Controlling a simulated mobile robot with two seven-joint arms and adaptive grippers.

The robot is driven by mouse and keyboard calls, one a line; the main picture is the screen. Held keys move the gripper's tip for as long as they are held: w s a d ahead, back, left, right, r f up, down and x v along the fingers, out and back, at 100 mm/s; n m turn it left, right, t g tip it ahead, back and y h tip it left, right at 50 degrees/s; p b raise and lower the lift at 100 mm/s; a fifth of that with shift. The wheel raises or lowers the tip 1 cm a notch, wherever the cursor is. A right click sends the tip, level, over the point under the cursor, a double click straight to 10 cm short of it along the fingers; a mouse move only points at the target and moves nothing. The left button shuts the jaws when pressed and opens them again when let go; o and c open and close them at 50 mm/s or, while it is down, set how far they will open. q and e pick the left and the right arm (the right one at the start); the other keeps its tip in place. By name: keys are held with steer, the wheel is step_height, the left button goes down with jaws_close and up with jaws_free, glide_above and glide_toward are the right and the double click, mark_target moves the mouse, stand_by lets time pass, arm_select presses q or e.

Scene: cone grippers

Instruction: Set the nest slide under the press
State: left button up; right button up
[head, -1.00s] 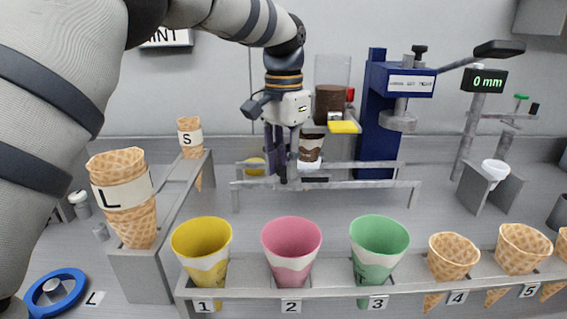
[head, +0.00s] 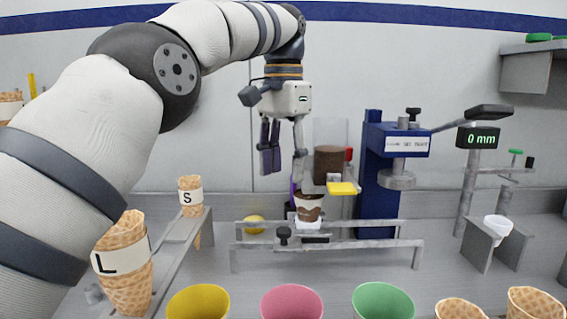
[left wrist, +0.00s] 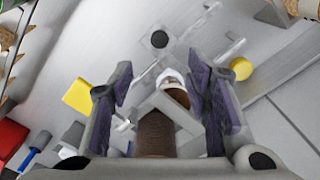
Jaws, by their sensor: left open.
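The nest slide (head: 308,225) is a white block on the grey rails, with a black knob (head: 284,234) at its front left. A brown-and-white cup (head: 308,207) stands upright in it. The press (head: 398,178) has a blue column and a silver head, and stands to the right of the slide. My left gripper (head: 284,165) is open and empty, above the slide and pointing down. In the left wrist view, the knob (left wrist: 160,40) shows beyond the open fingers, and the cup lies between them, partly hidden. My right gripper is not in view.
A brown-filled clear hopper (head: 328,163) with a yellow lever (head: 343,188) stands behind the slide. Cones and coloured cups line the front. A 0 mm display (head: 478,138) stands at the right.

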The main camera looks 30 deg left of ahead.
mark_target(283, 229)
arm_select(q)
steer(key=shift+r, duration=0.15)
steer(key=s+a+m+t+h+p, duration=0.2)
steer(key=s+a+m+t+h, duration=0.1)
steer(key=s+a+m+t, duration=0.15)
steer(key=shift+g, duration=0.35)
steer(key=x, duration=1.3)
steer(key=shift+s+d, duration=0.15)
steer(key=shift+d, duration=0.25)
jaws_close()
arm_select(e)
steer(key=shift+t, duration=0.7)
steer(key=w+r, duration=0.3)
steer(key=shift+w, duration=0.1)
